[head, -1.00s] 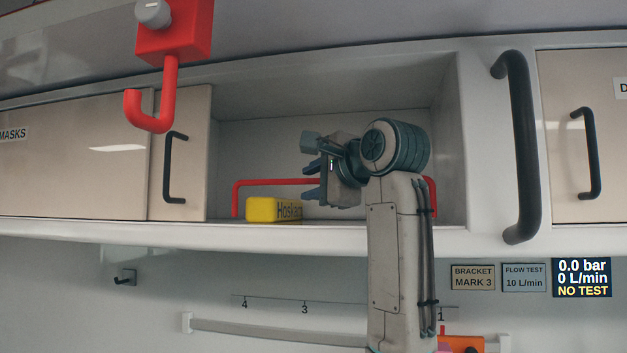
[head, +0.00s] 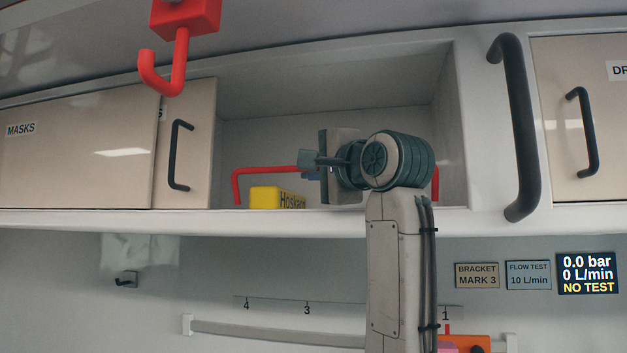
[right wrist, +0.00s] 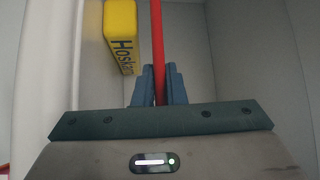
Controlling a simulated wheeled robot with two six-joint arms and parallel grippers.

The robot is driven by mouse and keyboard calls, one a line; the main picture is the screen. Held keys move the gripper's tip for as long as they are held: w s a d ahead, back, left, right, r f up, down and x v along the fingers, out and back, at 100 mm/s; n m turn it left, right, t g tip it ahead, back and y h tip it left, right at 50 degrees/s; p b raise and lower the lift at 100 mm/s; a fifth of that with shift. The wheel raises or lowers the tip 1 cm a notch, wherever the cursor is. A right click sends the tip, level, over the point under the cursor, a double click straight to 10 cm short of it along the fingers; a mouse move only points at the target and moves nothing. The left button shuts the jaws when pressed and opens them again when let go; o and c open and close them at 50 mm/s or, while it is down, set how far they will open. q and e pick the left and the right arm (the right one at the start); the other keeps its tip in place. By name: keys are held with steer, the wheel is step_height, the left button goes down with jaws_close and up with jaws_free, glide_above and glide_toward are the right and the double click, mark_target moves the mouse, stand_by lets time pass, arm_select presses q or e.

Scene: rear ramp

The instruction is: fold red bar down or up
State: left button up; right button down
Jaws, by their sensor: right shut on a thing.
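The red bar (head: 262,171) runs across the open compartment of the overhead cabinet, its left end bent down to the shelf. Its right end shows behind my arm. My right gripper (head: 311,165) is in the compartment opening at the bar's middle. In the right wrist view the bar (right wrist: 157,40) passes between the blue fingers of my right gripper (right wrist: 158,88), which are shut on it. A yellow box (head: 275,197) lettered "Hoskan…" lies on the shelf just below the bar, apart from the gripper; it also shows in the right wrist view (right wrist: 121,32). My left gripper is out of view.
A red hook (head: 165,78) hangs at the upper left. Left sliding doors (head: 80,165) and a long dark handle (head: 515,130) flank the compartment. Below are a rail (head: 280,333), small signs (head: 477,275) and a display (head: 587,273) reading "NO TEST".

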steer(key=c, duration=1.5)
jaws_free()
steer(key=shift+d, duration=0.1)
steer(key=shift+s+d+f, duration=0.1)
steer(key=shift+s, duration=0.15)
steer(key=b+v, duration=0.4)
steer(key=v, duration=0.6)
